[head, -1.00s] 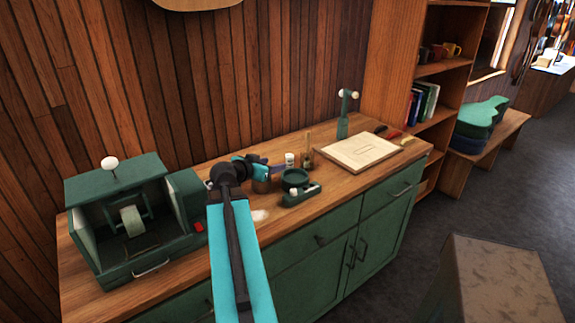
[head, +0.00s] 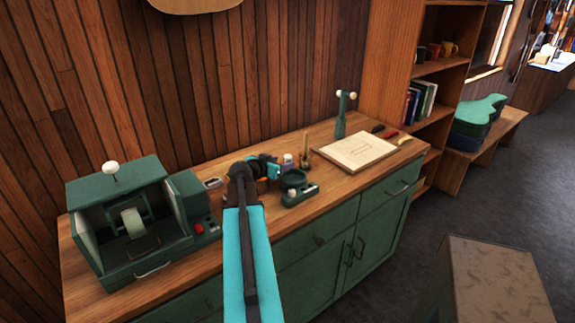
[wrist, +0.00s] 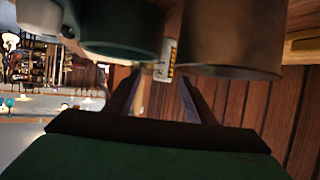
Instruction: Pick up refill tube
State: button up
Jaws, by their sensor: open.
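A small pale container with a white cap (head: 288,160), which may be the refill tube, stands on the bench just beyond my gripper (head: 277,171). In the wrist view, a white piece with yellow and dark print (wrist: 166,58) shows between and beyond the fingers of my gripper (wrist: 160,85). It is partly hidden by a dark teal round vessel (wrist: 120,38) and a brown cup (wrist: 230,40). I cannot tell for sure that it is the tube. My gripper is open, with nothing seen between its fingers.
A green dish on a stand (head: 294,181) is close to my gripper on the right. A brush in a pot (head: 304,155) stands behind it. A green machine (head: 125,225) fills the bench's left end; a pale board (head: 355,151) lies to the right.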

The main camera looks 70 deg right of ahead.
aim_at(286, 161)
jog(key=shift+w+p+x, duration=0.2)
jog(key=shift+p+x, duration=0.4)
jog(key=shift+x, duration=0.15)
jog(key=shift+w+p+x, duration=0.15)
jog(key=shift+p+x, duration=0.4)
jog(key=shift+x, duration=0.25)
jog(key=shift+p+x, duration=0.35)
jog(key=shift+x, duration=0.75)
jog(key=c, duration=1.2)
jog(key=shift+r, duration=0.1)
jog(key=shift+r+b, duration=1.5)
jog(key=shift+r, duration=3.45)
